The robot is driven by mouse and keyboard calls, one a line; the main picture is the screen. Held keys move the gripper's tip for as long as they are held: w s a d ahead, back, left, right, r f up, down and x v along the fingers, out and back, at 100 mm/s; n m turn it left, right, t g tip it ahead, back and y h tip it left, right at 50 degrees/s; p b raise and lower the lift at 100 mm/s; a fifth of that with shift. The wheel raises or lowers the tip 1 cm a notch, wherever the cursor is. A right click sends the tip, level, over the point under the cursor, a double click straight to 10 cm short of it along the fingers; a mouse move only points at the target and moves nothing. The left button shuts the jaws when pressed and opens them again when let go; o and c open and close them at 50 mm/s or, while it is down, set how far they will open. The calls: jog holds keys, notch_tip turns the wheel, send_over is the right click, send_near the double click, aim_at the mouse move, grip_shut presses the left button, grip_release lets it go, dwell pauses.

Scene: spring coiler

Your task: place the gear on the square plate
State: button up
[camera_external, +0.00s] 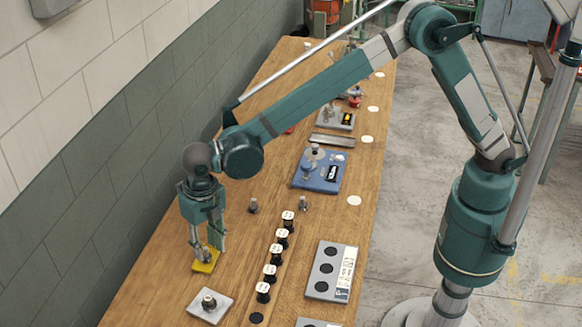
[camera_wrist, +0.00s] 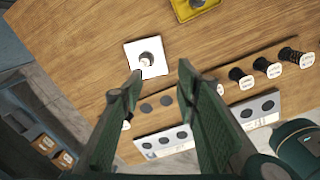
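A white square plate (camera_external: 221,298) lies on the near part of the bench with a small dark round part (camera_external: 209,302) on it. The plate also shows in the wrist view (camera_wrist: 131,49), with a grey round part (camera_wrist: 149,59) on it. A yellow plate (camera_external: 212,266) lies just beyond it, and part of it shows at the top of the wrist view (camera_wrist: 183,10) with a grey piece on it. My gripper (camera_external: 207,248) is low over the yellow plate in the external view. In the wrist view its fingers (camera_wrist: 160,75) are apart with nothing held. I cannot tell which part is the gear.
Several black spools with white tops (camera_external: 270,272) stand in a row to the right. A grey panel with dark round spots (camera_external: 314,288) lies beyond them. A blue device (camera_external: 330,185) and small metal parts (camera_external: 253,206) stand farther back. The wall borders the bench's left.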

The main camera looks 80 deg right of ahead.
jog(key=s+d+r+m+t, duration=0.1)
jog(key=s+d+r+m, duration=0.4)
jog(key=d, duration=0.5)
jog(key=s+d+r+m+t, duration=0.1)
jog(key=s+d+r+m, duration=0.3)
jog(key=d+r, duration=0.5)
jog(key=s+d+r+m+t, duration=0.1)
jog(key=s+d+r+m, duration=0.35)
jog(key=d, duration=0.65)
jog(key=s+d+f+m+t, duration=0.2)
jog(key=s+d+m, duration=0.6)
jog(key=s, duration=0.5)
jog(key=s+d+f+m+t, duration=0.1)
jog(key=s+d+m, duration=0.8)
jog(key=s+d, duration=0.4)
jog(key=shift+f+t, duration=0.35)
jog(key=shift+t, duration=0.05)
